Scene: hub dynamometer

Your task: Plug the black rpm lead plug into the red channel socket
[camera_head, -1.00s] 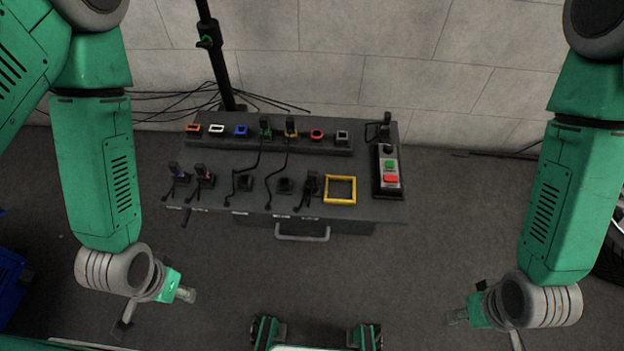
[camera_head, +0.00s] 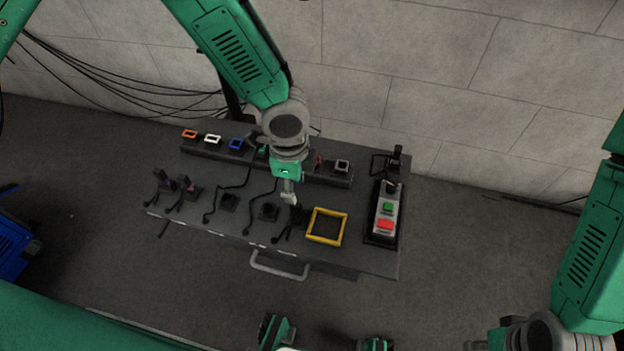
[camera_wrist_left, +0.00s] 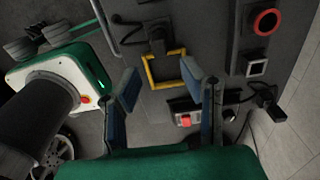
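A black plug with a lead (camera_head: 299,214) stands at the front of the bench, left of the yellow frame, partly behind my left gripper. It also shows in the left wrist view (camera_wrist_left: 157,40). The pictures do not show which plug is the rpm lead. The red channel socket (camera_head: 318,160) is in the back row, partly hidden by my left arm; the left wrist view shows its red ring clearly (camera_wrist_left: 266,21). My left gripper (camera_head: 291,198) hangs over the bench. Its fingers (camera_wrist_left: 167,88) are apart and empty. My right gripper (camera_head: 478,345) is mostly cut off at the bottom edge.
The yellow square frame (camera_head: 326,226) and a button box (camera_head: 385,211) lie right of the plug. Other plugs (camera_head: 183,187) with leads stand along the front left. Orange, white and blue sockets (camera_head: 236,144) line the back row, with a grey one (camera_head: 342,167) at its right.

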